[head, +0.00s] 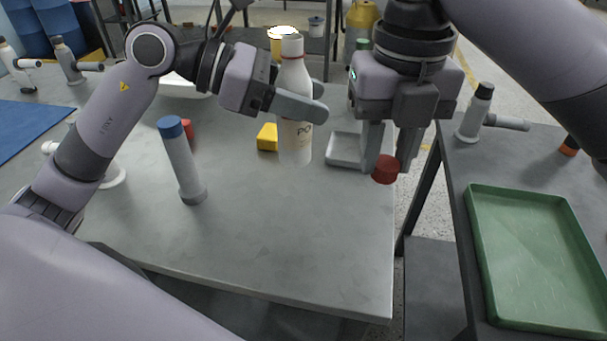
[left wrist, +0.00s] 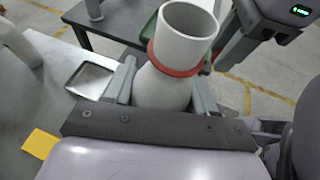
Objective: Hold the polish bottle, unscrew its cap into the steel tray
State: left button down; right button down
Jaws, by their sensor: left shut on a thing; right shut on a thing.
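The polish bottle (head: 295,130) is white with a red ring at its neck and partly readable lettering. My left gripper (head: 318,103) is shut on it and holds it upright, seemingly above the table. In the left wrist view the bottle (left wrist: 165,88) shows an open, uncapped mouth. The red cap (head: 385,169) is apart from the bottle, between the fingertips of my right gripper (head: 390,165), which is shut on it. The steel tray (head: 345,149) lies on the table just left of the right gripper; it also shows in the left wrist view (left wrist: 90,80).
A grey cylinder with a blue top (head: 180,160) stands on the grey table (head: 270,230). A green tray (head: 540,255) sits on the right-hand table, with a gap between tables. The front of the grey table is clear.

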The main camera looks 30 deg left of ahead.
jog(key=shift+f+b, duration=0.55)
jog(key=shift+f, duration=0.1)
pick_arm(q)
notch_tip(320, 180, down, 13)
pick_arm(e)
jog(key=shift+f, duration=0.1)
pick_arm(q)
jog(key=shift+f+b, duration=0.25)
jog(key=shift+b, duration=0.05)
pick_arm(e)
jog(key=shift+f, duration=0.2)
pick_arm(q)
jog(key=shift+c, duration=1.8)
grip_release()
jog(key=shift+r, duration=0.1)
pick_arm(e)
jog(key=shift+r, duration=0.1)
pick_arm(q)
jog(key=shift+r, duration=0.1)
pick_arm(e)
jog(key=shift+r, duration=0.1)
